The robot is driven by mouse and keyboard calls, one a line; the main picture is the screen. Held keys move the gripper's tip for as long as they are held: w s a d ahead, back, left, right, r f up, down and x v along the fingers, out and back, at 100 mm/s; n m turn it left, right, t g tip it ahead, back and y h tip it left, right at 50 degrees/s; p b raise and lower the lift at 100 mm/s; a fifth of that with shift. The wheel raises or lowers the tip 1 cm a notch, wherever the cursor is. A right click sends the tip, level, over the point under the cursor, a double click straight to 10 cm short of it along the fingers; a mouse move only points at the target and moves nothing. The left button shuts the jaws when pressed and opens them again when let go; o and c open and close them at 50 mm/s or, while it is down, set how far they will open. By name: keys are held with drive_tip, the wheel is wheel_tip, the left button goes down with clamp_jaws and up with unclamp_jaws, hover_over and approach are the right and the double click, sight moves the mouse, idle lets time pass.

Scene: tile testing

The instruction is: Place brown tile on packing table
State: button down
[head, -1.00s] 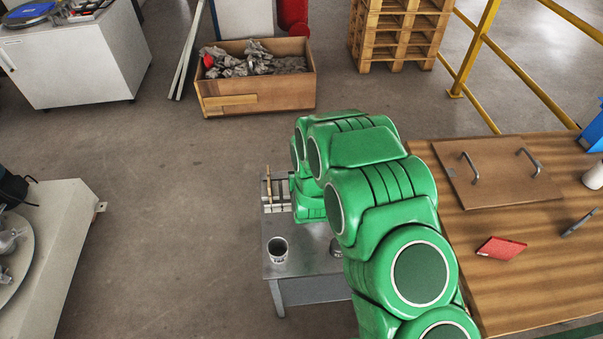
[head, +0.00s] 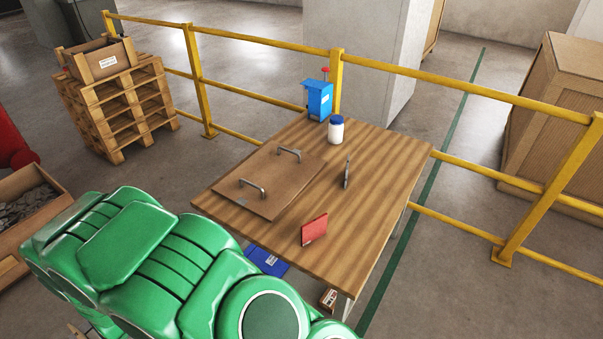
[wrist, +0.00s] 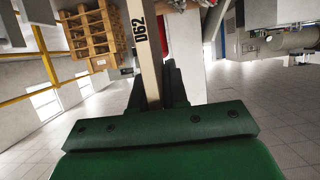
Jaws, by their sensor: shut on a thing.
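The packing table, a wooden-topped table (head: 375,195), stands in the middle of the head view. In the wrist view my gripper (wrist: 158,92) is shut on a thin, upright tile (wrist: 146,45), seen edge-on, with "D62" printed on its pale tan edge. Its broad face is not visible, so its brown colour cannot be confirmed. My gripper and the tile are out of the head view, where only my green arm shows at lower left, left of the table.
On the table are a brown board with two handles (head: 268,182), a red box (head: 314,229), a dark slim tool (head: 347,174), a white jar with blue lid (head: 336,130) and a blue dispenser (head: 319,100). Yellow railing (head: 255,95) runs behind. The table's front right is clear.

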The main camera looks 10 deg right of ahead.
wheel_tip(320, 180, up, 11)
drive_tip(key=w+d+r+m+t+h, duration=0.1)
drive_tip(key=w+d, duration=1.1)
drive_tip(key=d, duration=0.4)
drive_tip(key=w+d+m+t+h, duration=0.1)
drive_tip(key=w+d, duration=1.2)
drive_tip(key=d, duration=0.4)
drive_tip(key=w+d+m+h, duration=0.1)
drive_tip(key=w+d+m, duration=0.1)
drive_tip(key=d, duration=2.4)
drive_tip(key=s+d+f+t+h, duration=0.1)
drive_tip(key=s+d, duration=0.3)
drive_tip(key=d, duration=0.5)
drive_tip(key=s+d, duration=0.3)
drive_tip(key=d, duration=0.7)
drive_tip(key=shift+a+f, duration=0.2)
drive_tip(key=shift+f, duration=3.1)
drive_tip(key=shift+a+f, duration=0.2)
drive_tip(key=shift+f, duration=3.05)
drive_tip(key=shift+f, duration=0.1)
